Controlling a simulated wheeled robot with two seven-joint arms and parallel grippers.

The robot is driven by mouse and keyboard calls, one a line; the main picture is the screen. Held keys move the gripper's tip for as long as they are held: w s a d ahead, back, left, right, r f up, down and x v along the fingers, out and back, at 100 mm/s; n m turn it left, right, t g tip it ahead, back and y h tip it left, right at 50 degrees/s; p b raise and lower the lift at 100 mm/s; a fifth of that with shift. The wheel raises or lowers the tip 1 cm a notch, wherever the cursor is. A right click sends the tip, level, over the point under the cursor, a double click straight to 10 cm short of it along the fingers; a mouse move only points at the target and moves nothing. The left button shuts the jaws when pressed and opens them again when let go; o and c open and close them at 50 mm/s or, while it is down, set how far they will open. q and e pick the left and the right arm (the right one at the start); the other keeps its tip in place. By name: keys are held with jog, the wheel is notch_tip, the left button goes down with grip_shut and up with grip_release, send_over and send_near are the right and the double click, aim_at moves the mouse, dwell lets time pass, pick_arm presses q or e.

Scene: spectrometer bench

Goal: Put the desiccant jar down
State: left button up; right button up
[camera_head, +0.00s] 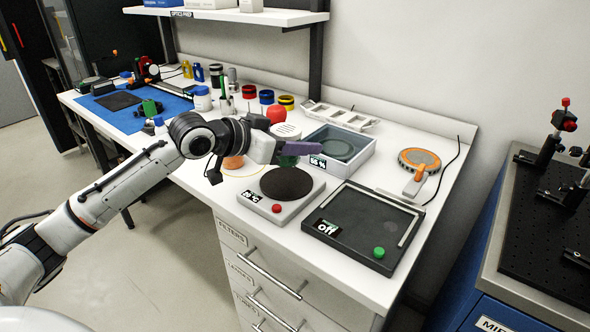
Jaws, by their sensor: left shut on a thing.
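My left gripper (303,149) reaches in from the left over the white bench, its purple finger pointing right. It is shut on a small dark green thing (288,161), taken to be the desiccant jar. Most of it is hidden by the fingers, so its shape is unclear. The held thing is above the back of a hotplate (287,184) with a dark round top and a red knob. Whether it touches anything is hard to tell. My right gripper is not in view.
Several colored jars and rolls line the back. Bare bench (290,232) shows in front of the hotplate.

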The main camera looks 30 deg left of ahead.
aim_at(298, 176)
pick_arm(q)
notch_tip(298, 176, down, 6)
jog(key=shift+r, duration=0.25)
jog(key=o, duration=1.1)
jog(key=shift+f, duration=0.1)
jog(key=shift+v, duration=6.05)
